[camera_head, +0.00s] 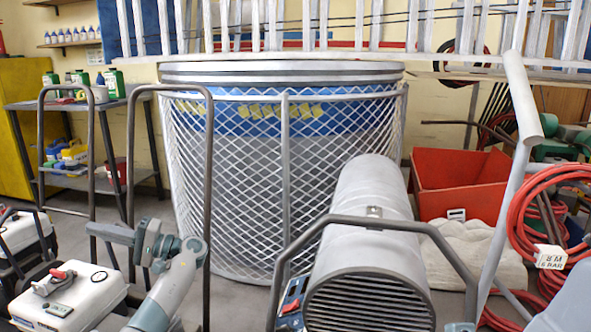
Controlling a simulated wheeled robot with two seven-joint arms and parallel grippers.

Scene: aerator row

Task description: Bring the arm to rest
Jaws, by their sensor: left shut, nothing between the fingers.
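My left arm comes up from the bottom left, grey and teal, and bends at its wrist. My left gripper (98,229) is raised in front of the metal hoop frames and points to the left. Its fingers look closed, with nothing seen between them. It appears to hang above and beside a white machine (80,295) with a red switch; I cannot tell the exact gap. My right gripper is not seen.
A grey cylindrical heater (372,215) with a dark handle bar stands at front centre. Behind it is a large mesh-caged tank (240,150). A red bin (462,180) and an orange hose (525,225) are at right. A shelf cart (75,178) with bottles stands at left.

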